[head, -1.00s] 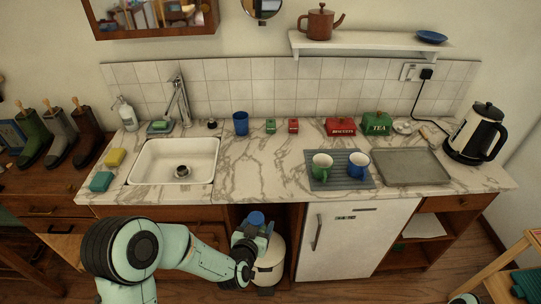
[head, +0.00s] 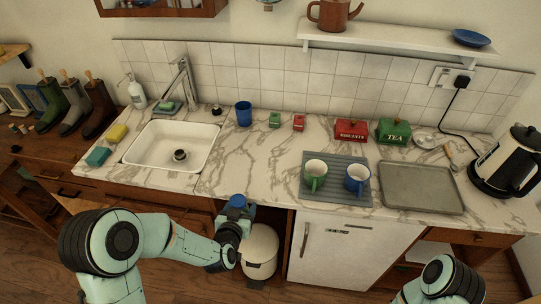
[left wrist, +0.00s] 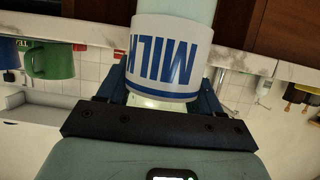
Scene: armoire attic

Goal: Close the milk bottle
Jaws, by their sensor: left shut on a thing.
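My left gripper (head: 236,218) is in front of the counter, at about the level of its front edge. It is shut on the milk bottle. In the left wrist view the bottle (left wrist: 165,60) sits between the fingers, with a white band and blue MILK lettering upside down in the picture. In the head view the gripper hides most of the bottle; a round blue top (head: 238,201) shows above the gripper, and I take it for the bottle's cap or top. I cannot tell how firmly it sits. My right arm shows at the lower right; its gripper is out of view.
A white bin (head: 261,246) stands under the counter beside my left gripper. The marble counter (head: 245,165) has a sink (head: 140,146), a mat (head: 358,196) with a green mug (head: 314,177) and a blue mug (head: 357,175), and a metal tray (head: 420,190). A kettle (head: 508,160) stands far right.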

